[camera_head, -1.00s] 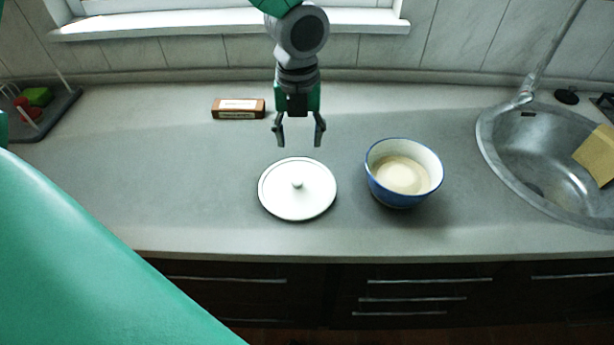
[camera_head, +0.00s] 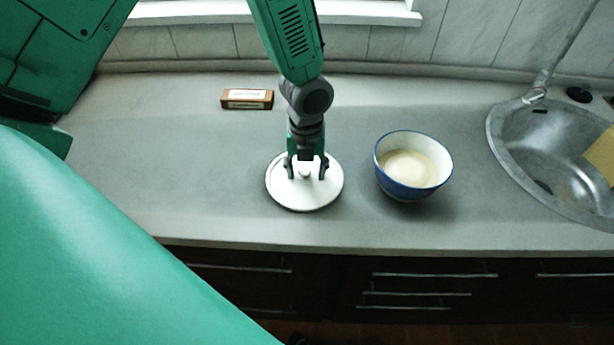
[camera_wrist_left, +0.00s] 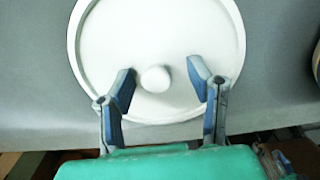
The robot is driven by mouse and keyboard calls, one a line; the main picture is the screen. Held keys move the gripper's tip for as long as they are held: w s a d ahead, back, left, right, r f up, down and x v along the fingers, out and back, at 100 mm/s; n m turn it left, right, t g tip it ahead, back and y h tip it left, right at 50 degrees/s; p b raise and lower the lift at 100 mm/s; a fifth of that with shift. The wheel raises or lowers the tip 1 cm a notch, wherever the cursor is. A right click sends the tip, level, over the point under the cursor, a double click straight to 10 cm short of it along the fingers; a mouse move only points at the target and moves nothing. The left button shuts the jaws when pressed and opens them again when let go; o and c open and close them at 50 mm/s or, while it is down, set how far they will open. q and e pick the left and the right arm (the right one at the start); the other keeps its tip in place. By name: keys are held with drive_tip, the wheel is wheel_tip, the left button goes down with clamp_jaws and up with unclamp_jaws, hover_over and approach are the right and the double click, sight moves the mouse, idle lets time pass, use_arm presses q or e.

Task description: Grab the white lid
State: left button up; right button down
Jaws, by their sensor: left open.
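The white lid (camera_head: 304,200) lies on the grey counter, with a small round knob at its centre. My left gripper (camera_head: 306,177) is open over the lid, with one finger on each side of the knob. In the left wrist view the white lid (camera_wrist_left: 155,40) fills the upper middle, and its knob (camera_wrist_left: 155,79) sits between the two spread fingertips of my left gripper (camera_wrist_left: 160,80), apart from both. I cannot tell whether the fingertips touch the lid. My right gripper is not in view.
A small brown box (camera_head: 247,99) lies behind. A metal sink (camera_head: 550,160) is at the far right. The counter (camera_head: 190,180) left of the lid is clear.

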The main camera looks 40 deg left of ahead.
use_arm(q)
drive_tip(key=shift+s+r, duration=0.1)
drive_tip(key=shift+a, duration=0.25)
clamp_jaws()
